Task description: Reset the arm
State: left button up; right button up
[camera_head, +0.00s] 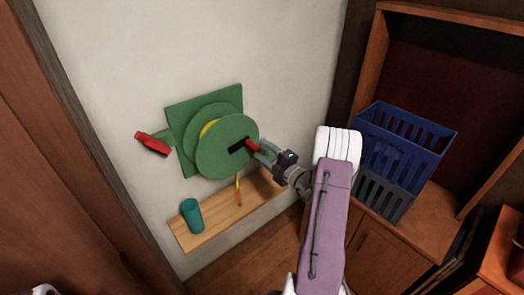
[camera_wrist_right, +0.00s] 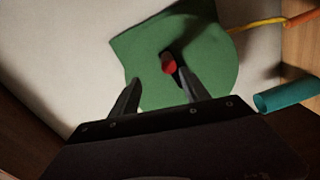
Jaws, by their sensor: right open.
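My right gripper (camera_head: 262,152) reaches in from the right to the front of the green round disc (camera_head: 222,155) on the wall. In the right wrist view the two dark fingers (camera_wrist_right: 160,80) are apart, with nothing clamped between them. A small red piece (camera_wrist_right: 169,65) sticks out of the disc by the fingertips. It also shows in the head view (camera_head: 252,145), beside a black slot. I cannot tell whether a finger touches it.
Behind the disc is a green plate (camera_head: 232,97); a red handle (camera_head: 152,143) juts out at its left. Blue and dark crates (camera_head: 405,140) stand on a cabinet at right.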

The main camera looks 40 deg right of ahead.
jog(key=s+a+f+n+g+y, duration=0.1)
jog(key=s+a+n+g+y, duration=0.25)
jog(key=a+n, duration=0.45)
jog(key=s+a+f+n+g+y, duration=0.2)
jog(key=a+n+g+y, duration=0.15)
jog(key=a+n, duration=0.4)
jog(key=s+a+f+n+g+y, duration=0.1)
jog(key=s+a+n+g+y, duration=0.25)
jog(key=a, duration=0.65)
jog(key=s+a+f+n+g+h, duration=0.2)
jog(key=s+n+g+h, duration=0.15)
jog(key=s+n, duration=0.4)
jog(key=s+a+f+n+g+h, duration=0.2)
jog(key=s+f+n+g, duration=0.15)
jog(key=n, duration=0.65)
jog(key=s+d+n+h, duration=0.1)
jog(key=d+n+h, duration=0.2)
jog(key=n, duration=0.6)
jog(key=s+d+r+n+h, duration=0.1)
jog(key=d+n+h, duration=0.1)
jog(key=n, duration=0.7)
jog(key=shift+s+d+n+t+h, duration=0.25)
jog(key=shift+d+n+t+h, duration=0.15)
jog(key=shift+h, duration=0.1)
